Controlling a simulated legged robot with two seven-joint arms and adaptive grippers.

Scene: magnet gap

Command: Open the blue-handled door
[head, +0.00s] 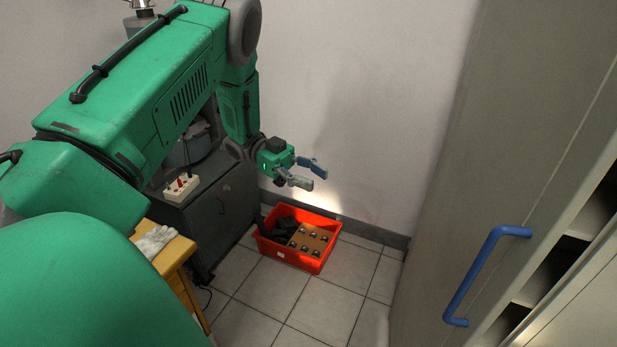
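A tall beige-grey cabinet door (520,130) fills the right side of the head view. Its blue bar handle (474,272) is mounted near the door's right edge. To the right of that edge, dark openings and shelf edges show, so the door stands at least a little apart from the cabinet body. My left gripper (320,174) is in the middle of the view, above the red crate and well left of the handle. Its fingers are spread with nothing between them. My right gripper is not in view.
A red crate (318,268) with dark items sits on the tiled floor by the wall. A dark grey cabinet (222,205) carries a power strip (180,188). A wooden table (178,252) with gloves (154,241) stands lower left. Floor tiles (325,303) before the door are clear.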

